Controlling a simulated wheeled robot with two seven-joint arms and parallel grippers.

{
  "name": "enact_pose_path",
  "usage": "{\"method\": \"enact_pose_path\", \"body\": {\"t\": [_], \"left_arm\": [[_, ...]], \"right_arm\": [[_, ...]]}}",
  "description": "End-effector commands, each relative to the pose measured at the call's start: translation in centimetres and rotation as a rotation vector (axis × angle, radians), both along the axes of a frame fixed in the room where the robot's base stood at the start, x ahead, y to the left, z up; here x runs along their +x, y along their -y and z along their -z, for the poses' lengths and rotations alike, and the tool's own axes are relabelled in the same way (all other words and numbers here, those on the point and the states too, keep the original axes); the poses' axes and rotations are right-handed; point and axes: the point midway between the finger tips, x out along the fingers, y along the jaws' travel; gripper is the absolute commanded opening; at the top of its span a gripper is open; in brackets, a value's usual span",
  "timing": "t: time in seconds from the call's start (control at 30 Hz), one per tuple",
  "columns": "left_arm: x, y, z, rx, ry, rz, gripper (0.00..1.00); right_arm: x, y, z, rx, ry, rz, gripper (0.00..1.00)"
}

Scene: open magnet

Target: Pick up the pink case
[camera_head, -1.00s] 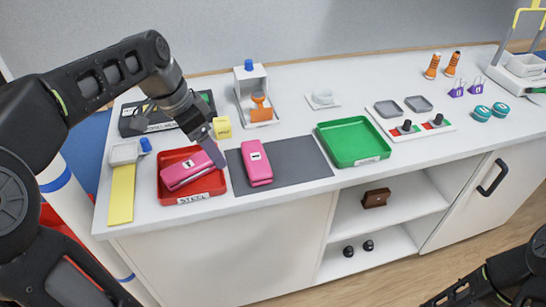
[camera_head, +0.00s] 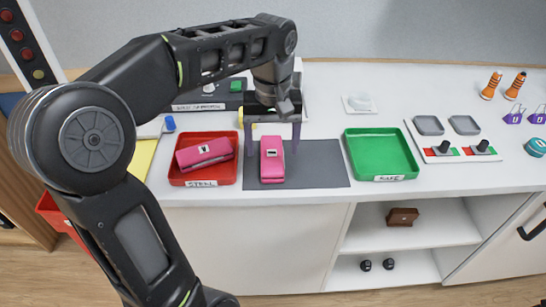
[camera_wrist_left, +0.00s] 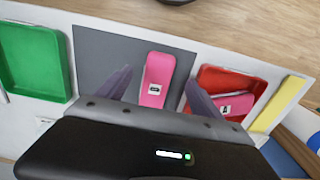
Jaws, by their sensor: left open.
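A pink case (camera_head: 271,168) with a small label lies on the dark grey mat (camera_head: 322,168). A second pink case (camera_head: 203,153) lies tilted in the red tray (camera_head: 203,183) labelled STEEL. My left gripper (camera_head: 271,150) is open, pointing down, with one finger on each side of the case on the mat. In the left wrist view this case (camera_wrist_left: 156,78) shows between the two spread fingers, with gaps on both sides. The case in the red tray (camera_wrist_left: 234,105) is partly hidden by a finger there. My right gripper is not in view.
A green tray (camera_head: 381,133) stands empty right of the mat. A yellow strip (camera_head: 144,158) is left of the red tray. Open shelves (camera_head: 405,240) are below the counter.

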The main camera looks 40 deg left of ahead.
Motion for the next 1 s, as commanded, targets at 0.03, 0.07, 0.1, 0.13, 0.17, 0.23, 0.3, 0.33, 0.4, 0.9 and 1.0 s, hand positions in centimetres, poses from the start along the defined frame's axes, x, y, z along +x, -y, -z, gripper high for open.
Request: {"method": "enact_pose_path", "body": {"t": [0.03,0.07,0.1,0.13,0.17,0.23,0.3,0.33,0.4,0.9,1.0], "left_arm": [[0.0,0.0,0.2,0.0,-0.001,0.0,0.76],[0.0,0.0,0.4,0.0,-0.002,0.0,0.76],[0.0,0.0,0.7,0.0,-0.004,0.0,0.76],[0.0,0.0,1.1,-0.001,-0.003,0.0,0.76],[0.0,0.0,1.4,-0.001,-0.003,0.001,0.76],[-0.1,0.0,2.1,-0.001,-0.003,0.001,0.76],[0.0,0.0,2.5,-0.001,-0.001,0.002,0.76],[0.0,0.0,2.6,-0.001,-0.001,0.002,0.76],[0.0,0.0,2.6,-0.001,-0.001,0.002,0.76],[-0.2,0.1,6.3,-0.002,-0.004,0.002,0.76],[-0.2,0.1,7.4,-0.002,-0.002,0.001,0.76]], "right_arm": [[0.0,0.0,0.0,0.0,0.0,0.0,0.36],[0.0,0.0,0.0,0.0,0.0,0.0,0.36],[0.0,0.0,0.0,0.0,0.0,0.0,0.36],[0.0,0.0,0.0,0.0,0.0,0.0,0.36],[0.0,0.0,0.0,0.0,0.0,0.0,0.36],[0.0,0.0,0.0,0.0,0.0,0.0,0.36],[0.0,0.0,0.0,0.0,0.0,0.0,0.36],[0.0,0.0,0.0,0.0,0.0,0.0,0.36],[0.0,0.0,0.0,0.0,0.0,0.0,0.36],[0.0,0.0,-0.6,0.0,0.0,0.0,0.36],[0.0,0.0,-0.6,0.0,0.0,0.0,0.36]]}}
